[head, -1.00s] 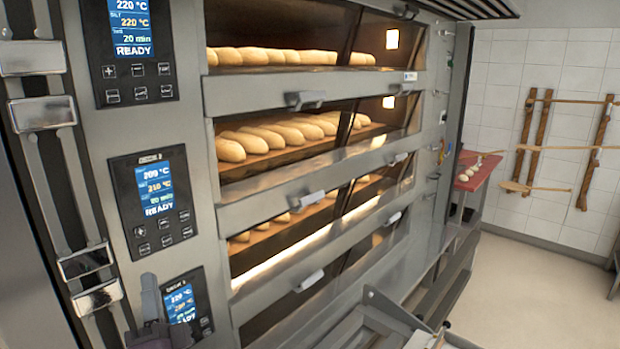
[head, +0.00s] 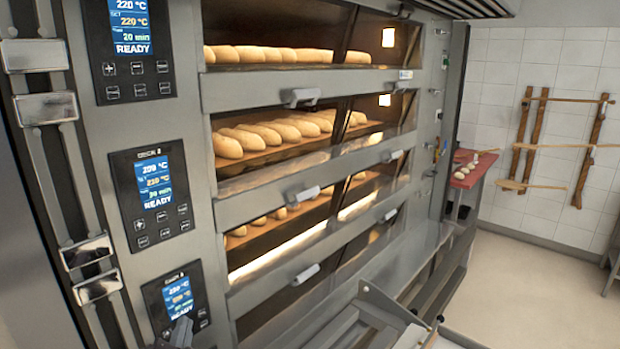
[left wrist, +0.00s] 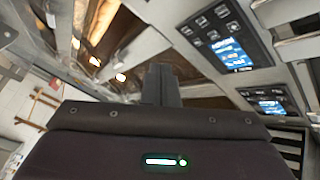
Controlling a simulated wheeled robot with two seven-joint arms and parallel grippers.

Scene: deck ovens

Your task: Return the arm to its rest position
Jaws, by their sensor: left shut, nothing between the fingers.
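My left gripper (head: 181,332) shows at the bottom edge of the head view, in front of the lowest oven control panel (head: 178,300). Only its dark tip is in the picture; the arm behind it is cut off. In the left wrist view its dark fingers (left wrist: 160,85) stand together, shut, with nothing between them. The gripper appears apart from the oven front. My right gripper is in neither view.
The deck oven (head: 330,85) fills the left and middle, with loaves (head: 265,136) behind glass and protruding door handles (head: 306,274). A metal loader frame (head: 395,312) stands low in front.

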